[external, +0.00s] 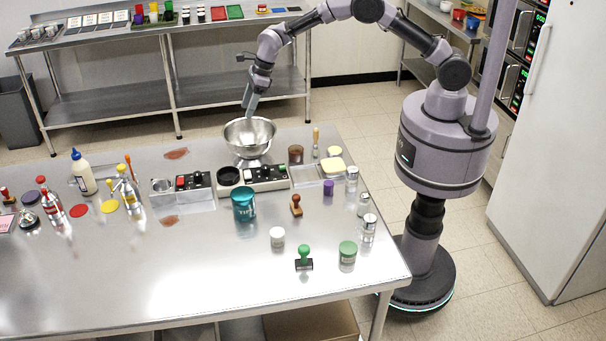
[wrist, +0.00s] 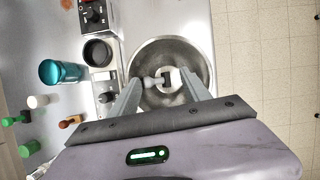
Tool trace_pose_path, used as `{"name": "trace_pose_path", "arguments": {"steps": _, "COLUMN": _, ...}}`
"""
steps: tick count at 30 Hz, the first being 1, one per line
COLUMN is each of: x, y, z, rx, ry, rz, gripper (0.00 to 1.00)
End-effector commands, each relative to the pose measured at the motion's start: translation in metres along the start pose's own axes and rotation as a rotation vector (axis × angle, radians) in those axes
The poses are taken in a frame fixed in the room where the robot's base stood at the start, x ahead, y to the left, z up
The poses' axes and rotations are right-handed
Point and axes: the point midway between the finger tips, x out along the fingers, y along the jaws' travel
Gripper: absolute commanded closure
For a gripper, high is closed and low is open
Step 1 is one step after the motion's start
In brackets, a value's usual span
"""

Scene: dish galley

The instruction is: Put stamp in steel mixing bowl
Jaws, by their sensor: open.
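The steel mixing bowl (external: 250,136) stands near the table's far edge; it also shows in the wrist view (wrist: 143,57). A stamp (wrist: 152,82) with a pale grey knobbed handle and a squarish white and dark base lies on its side inside the bowl. My gripper (external: 248,108) points down at the bowl from above. In the wrist view its two fingers (wrist: 160,82) are spread apart, with the stamp between them as seen from above. The fingers look clear of the stamp. In the external view the bowl's wall hides the stamp.
On the table (external: 190,260) are a teal cup (external: 243,205), a brown-handled stamp (external: 296,205), a green-handled stamp (external: 304,257), and a green-lidded jar (external: 347,252). Control boxes (external: 265,175) stand just in front of the bowl. The table's front middle is clear.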

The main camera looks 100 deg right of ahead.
Motion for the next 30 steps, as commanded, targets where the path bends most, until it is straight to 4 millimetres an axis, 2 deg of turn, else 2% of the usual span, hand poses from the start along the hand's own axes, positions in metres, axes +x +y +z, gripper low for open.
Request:
{"name": "trace_pose_path", "arguments": {"steps": 2, "x": -0.04, "y": 0.028, "z": 0.001, "rx": -0.22, "ry": -0.023, "rz": 0.002, "gripper": 0.45}}
{"name": "trace_pose_path", "arguments": {"steps": 5, "x": -0.11, "y": 0.083, "z": -0.022, "rx": -0.658, "ry": -0.054, "rz": 0.005, "gripper": 0.45}}
{"name": "trace_pose_path", "arguments": {"steps": 6, "x": -0.137, "y": 0.106, "z": -0.039, "rx": -0.848, "ry": -0.067, "rz": 0.005, "gripper": 0.45}}
{"name": "trace_pose_path", "arguments": {"steps": 8, "x": -0.172, "y": 0.14, "z": -0.074, "rx": -1.141, "ry": -0.089, "rz": -0.003, "gripper": 0.45}}
{"name": "trace_pose_path", "arguments": {"steps": 9, "x": -0.192, "y": 0.162, "z": -0.103, "rx": -1.339, "ry": -0.105, "rz": -0.01, "gripper": 0.45}}
{"name": "trace_pose_path", "arguments": {"steps": 11, "x": -0.214, "y": 0.19, "z": -0.152, "rx": -1.634, "ry": -0.13, "rz": -0.028, "gripper": 0.45}}
{"name": "trace_pose_path", "arguments": {"steps": 12, "x": -0.223, "y": 0.207, "z": -0.186, "rx": -1.819, "ry": -0.146, "rz": -0.041, "gripper": 0.45}}
{"name": "trace_pose_path", "arguments": {"steps": 15, "x": -0.229, "y": 0.236, "z": -0.261, "rx": -2.215, "ry": -0.179, "rz": -0.08, "gripper": 0.45}}
{"name": "trace_pose_path", "arguments": {"steps": 18, "x": -0.224, "y": 0.25, "z": -0.311, "rx": -2.478, "ry": -0.199, "rz": -0.115, "gripper": 0.45}}
{"name": "trace_pose_path", "arguments": {"steps": 19, "x": -0.222, "y": 0.253, "z": -0.321, "rx": -2.531, "ry": -0.203, "rz": -0.122, "gripper": 0.45}}
{"name": "trace_pose_path", "arguments": {"steps": 22, "x": -0.22, "y": 0.257, "z": -0.337, "rx": -2.625, "ry": -0.208, "rz": -0.135, "gripper": 0.45}}
{"name": "trace_pose_path", "arguments": {"steps": 30, "x": -0.221, "y": 0.257, "z": -0.337, "rx": -2.635, "ry": -0.208, "rz": -0.135, "gripper": 0.45}}
